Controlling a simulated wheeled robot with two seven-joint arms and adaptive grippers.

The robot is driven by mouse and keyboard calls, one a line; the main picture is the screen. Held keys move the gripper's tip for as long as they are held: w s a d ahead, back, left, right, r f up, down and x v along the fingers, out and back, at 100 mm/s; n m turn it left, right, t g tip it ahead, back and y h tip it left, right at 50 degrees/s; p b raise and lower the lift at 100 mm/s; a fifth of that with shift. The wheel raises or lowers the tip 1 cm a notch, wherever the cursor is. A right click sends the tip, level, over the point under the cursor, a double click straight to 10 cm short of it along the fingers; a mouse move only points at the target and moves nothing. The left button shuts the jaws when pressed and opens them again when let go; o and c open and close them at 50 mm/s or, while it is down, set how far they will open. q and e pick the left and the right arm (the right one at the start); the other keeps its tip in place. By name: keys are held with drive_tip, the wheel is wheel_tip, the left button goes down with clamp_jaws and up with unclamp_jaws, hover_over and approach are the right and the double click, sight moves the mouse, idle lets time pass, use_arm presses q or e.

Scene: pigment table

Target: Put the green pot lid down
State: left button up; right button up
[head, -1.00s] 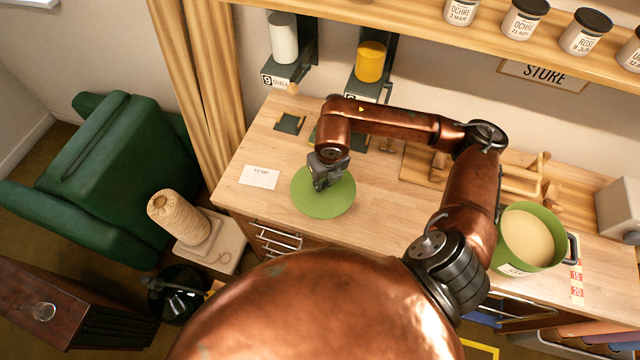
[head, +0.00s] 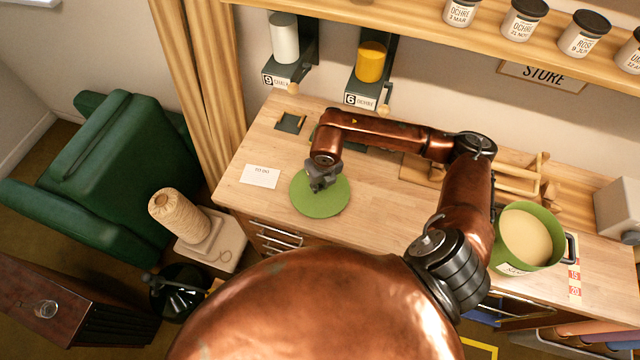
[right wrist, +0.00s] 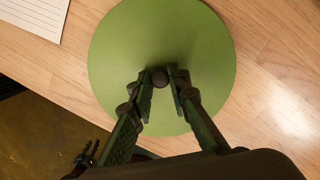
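The green pot lid (head: 321,203) is a flat round disc at the left part of the worktop, near its front edge. My right gripper (head: 321,185) is over its middle. In the right wrist view, the two fingers (right wrist: 161,82) close in on the small dark knob (right wrist: 160,77) of the lid (right wrist: 205,60), one on each side. The lid looks level and very low over the wood; I cannot tell whether it touches. The green pot (head: 532,236), open and filled with something cream-coloured, stands at the right of the worktop.
A white card (head: 260,176) lies left of the lid. A dark square (head: 291,123) lies behind it. Wall holders carry a white cylinder (head: 285,40) and a yellow one (head: 370,62). Wooden racks (head: 520,178) stand at the back right. The middle of the worktop (head: 390,215) is clear.

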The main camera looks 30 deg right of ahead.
sight(323, 195)
drive_tip(key=o, duration=0.5)
drive_tip(key=shift+r, duration=0.45)
drive_tip(key=r, duration=0.3)
drive_tip(key=s+r, duration=0.1)
drive_tip(key=r, duration=0.7)
drive_tip(key=shift+s+r+b, duration=0.15)
drive_tip(key=shift+s+b, duration=0.25)
